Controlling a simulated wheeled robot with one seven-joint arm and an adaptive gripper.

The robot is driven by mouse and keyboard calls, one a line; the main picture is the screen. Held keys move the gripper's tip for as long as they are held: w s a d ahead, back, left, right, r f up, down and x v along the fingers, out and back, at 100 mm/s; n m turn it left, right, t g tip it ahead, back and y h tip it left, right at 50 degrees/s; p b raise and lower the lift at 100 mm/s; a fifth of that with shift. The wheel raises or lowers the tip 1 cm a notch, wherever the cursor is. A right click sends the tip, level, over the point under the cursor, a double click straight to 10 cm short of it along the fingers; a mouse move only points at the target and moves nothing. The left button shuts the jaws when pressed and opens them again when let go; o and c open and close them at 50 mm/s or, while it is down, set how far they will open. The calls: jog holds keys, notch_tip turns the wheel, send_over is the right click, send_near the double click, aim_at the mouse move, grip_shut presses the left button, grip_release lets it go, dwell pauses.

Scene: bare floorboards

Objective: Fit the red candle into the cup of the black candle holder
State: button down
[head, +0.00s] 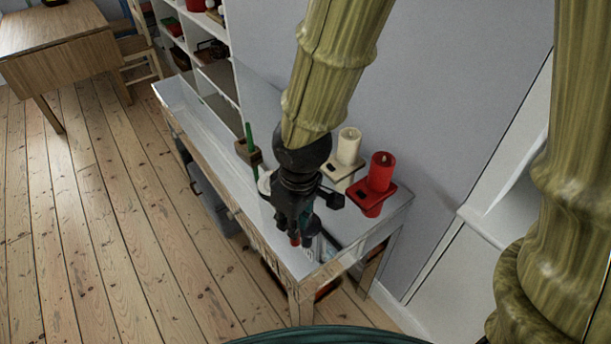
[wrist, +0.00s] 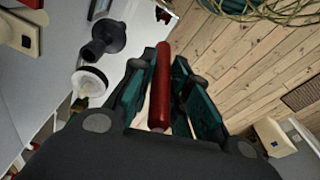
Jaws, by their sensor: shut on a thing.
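My gripper (head: 295,232) is above the front part of the white side table. In the wrist view my gripper (wrist: 165,60) is shut on the red candle (wrist: 161,88), a slim red stick lying lengthwise between the teal-lined fingers. Only the candle's red tip (head: 295,241) shows below the fingers in the head view. The black candle holder (wrist: 112,38) shows in the wrist view, left of and apart from the candle. In the head view a dark shape (head: 313,228) just right of the fingers appears to be this holder, partly hidden.
A thick red candle (head: 381,172) and a cream candle (head: 348,147) stand in their own holders at the table's right. A green candle (head: 250,137) stands in a brown holder behind my gripper. A white round piece (wrist: 90,82) is near the black holder. Floorboards lie left.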

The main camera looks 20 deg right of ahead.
jog(key=shift+d+r+p, duration=0.1)
jog(key=shift+r+p, duration=0.15)
jog(key=shift+p, duration=0.2)
jog(key=shift+w+d+f+p, duration=0.9)
jog(key=shift+w+d, duration=0.15)
jog(key=shift+w, duration=0.95)
jog(key=shift+w+d+f+p, duration=0.85)
jog(key=shift+w+d, duration=0.15)
jog(key=shift+w, duration=0.95)
jog(key=shift+w+d+f+p, duration=0.85)
jog(key=shift+w+d, duration=0.2)
jog(key=shift+w, duration=0.95)
jog(key=shift+f, duration=0.25)
jog(key=c, duration=1.4)
grip_release()
jog(key=shift+o, duration=0.2)
jog(key=shift+r, duration=0.3)
notch_tip(320, 180, up, 12)
jog(key=s+b, duration=0.1)
jog(key=b, duration=0.2)
jog(key=shift+d+f, duration=0.15)
jog(key=shift+d, duration=0.25)
